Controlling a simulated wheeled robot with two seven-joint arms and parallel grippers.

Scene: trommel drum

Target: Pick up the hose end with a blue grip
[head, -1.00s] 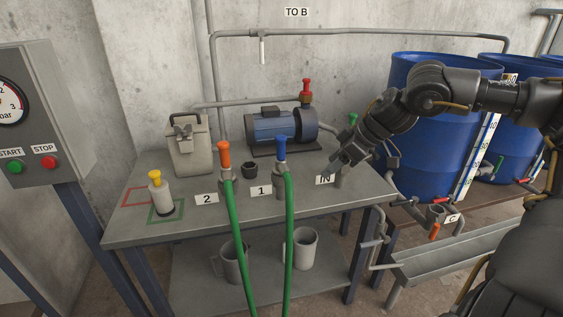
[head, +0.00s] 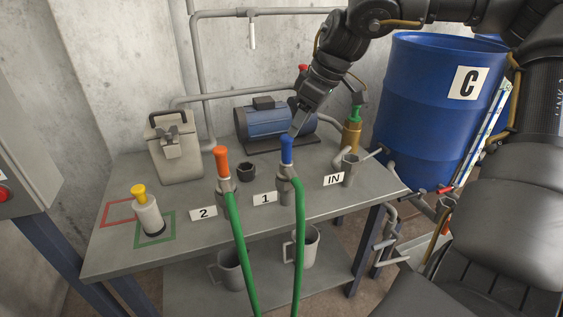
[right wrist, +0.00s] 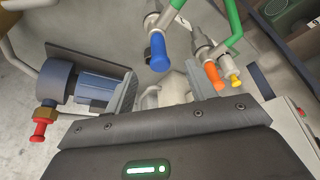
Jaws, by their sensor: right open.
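The hose end with a blue grip (head: 286,150) stands upright at the label 1 on the table, with a green hose (head: 299,240) hanging from it over the front edge. The blue grip (right wrist: 158,52) also shows in the right wrist view, beyond the fingers and apart from them. My right gripper (head: 297,126) is just above and slightly right of the blue grip in the head view. It is open and empty, its two fingers spread in the right wrist view (right wrist: 168,92). My left gripper is not in view.
A hose end with an orange grip (head: 222,161) stands left at label 2. A pump (head: 262,122) is behind, and a green-handled fitting (head: 353,130) stands right. A yellow-topped bottle (head: 148,214) and a grey canister (head: 178,150) are on the left.

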